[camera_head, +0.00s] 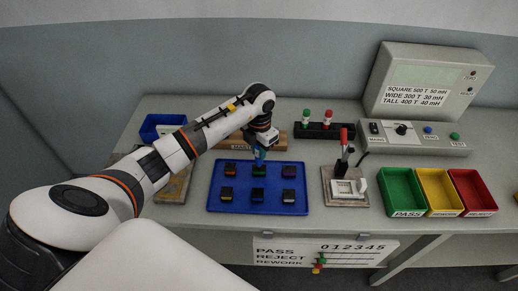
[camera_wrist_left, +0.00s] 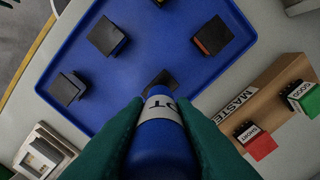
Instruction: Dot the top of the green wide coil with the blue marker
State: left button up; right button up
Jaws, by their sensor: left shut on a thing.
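My left gripper (camera_head: 262,148) is shut on the blue marker (camera_wrist_left: 160,145), which has a white label band and points downward. The gripper's dark green fingers (camera_wrist_left: 155,150) clasp both sides of it in the left wrist view. Below the marker, in the middle of the tray's back row, is a dark-topped coil with some green on its side (camera_head: 259,172). It partly shows beyond the marker in the left wrist view (camera_wrist_left: 160,80). The marker hides its own tip, so I cannot tell whether it touches the coil. My right gripper is not in view.
The blue tray (camera_head: 243,206) holds several other dark-topped coils. The wooden MASTER block (camera_wrist_left: 240,105) lies just behind it. A meter (camera_head: 425,80) stands behind.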

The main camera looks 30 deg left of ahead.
pick_arm(q)
jog(key=shift+f+b, duration=0.4)
jog(key=shift+f, duration=0.1)
dwell(1.2)
jog(key=shift+r+p, duration=0.7)
jog(key=shift+r, duration=0.25)
jog(key=shift+r+p, duration=1.65)
jog(key=shift+r, duration=1)
